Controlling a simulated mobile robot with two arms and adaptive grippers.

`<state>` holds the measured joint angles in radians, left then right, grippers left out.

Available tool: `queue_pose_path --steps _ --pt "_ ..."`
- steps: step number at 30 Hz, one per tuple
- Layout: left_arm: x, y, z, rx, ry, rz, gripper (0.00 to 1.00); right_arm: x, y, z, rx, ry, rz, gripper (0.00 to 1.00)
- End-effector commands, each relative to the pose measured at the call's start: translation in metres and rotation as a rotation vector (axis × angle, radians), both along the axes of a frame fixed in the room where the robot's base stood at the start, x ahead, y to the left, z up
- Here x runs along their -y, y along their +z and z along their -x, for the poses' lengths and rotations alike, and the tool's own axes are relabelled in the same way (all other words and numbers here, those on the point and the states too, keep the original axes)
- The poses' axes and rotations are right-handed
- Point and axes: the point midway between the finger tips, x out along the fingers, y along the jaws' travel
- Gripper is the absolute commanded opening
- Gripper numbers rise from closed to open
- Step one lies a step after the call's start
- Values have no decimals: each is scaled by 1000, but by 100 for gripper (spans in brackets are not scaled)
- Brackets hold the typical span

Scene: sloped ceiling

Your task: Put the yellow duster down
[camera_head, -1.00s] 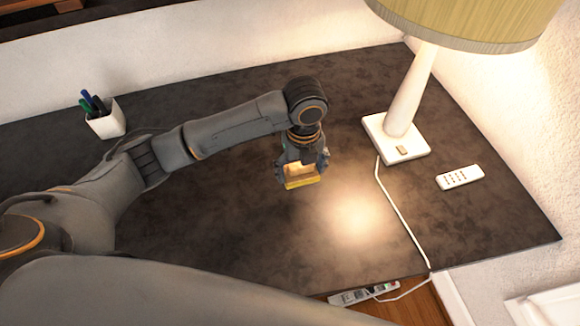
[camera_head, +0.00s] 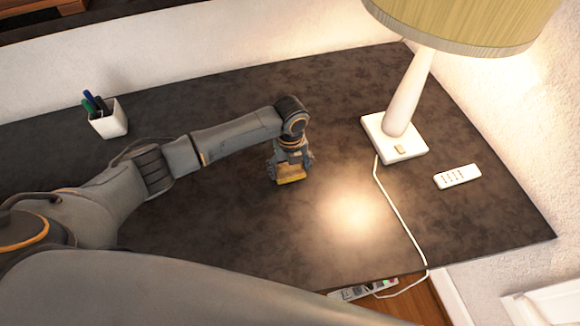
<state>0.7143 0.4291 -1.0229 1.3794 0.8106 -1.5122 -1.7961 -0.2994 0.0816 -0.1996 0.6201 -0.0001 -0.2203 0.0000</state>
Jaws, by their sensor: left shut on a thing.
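The yellow duster (camera_head: 291,179) is a small block with a yellow lower part, near the middle of the dark desk (camera_head: 200,228). My left gripper (camera_head: 291,170) comes down over it from above and is shut on it. The fingers cover the duster's sides. The duster is at or close to the desk top; I cannot tell whether it touches. My right gripper is not in view.
A lamp (camera_head: 405,110) with a white base stands right of the gripper, its cord running to a power strip (camera_head: 363,289) below the desk's front edge. A white remote (camera_head: 457,176) lies at right. A pen cup (camera_head: 107,120) stands at left. Desk around the duster is clear.

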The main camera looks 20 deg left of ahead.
Motion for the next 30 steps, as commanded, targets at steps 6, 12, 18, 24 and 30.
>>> queue_pose_path --steps 6,12,18,24,30 --pt "0 -3 0 0 1 0 86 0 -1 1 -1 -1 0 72" --pt "0 -2 0 0 1 0 100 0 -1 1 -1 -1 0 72" --pt "0 -2 0 0 1 0 100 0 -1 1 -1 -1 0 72" --pt "0 11 -2 4 2 1 100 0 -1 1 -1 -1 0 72" --pt "0 51 -2 6 1 2 100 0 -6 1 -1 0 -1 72"
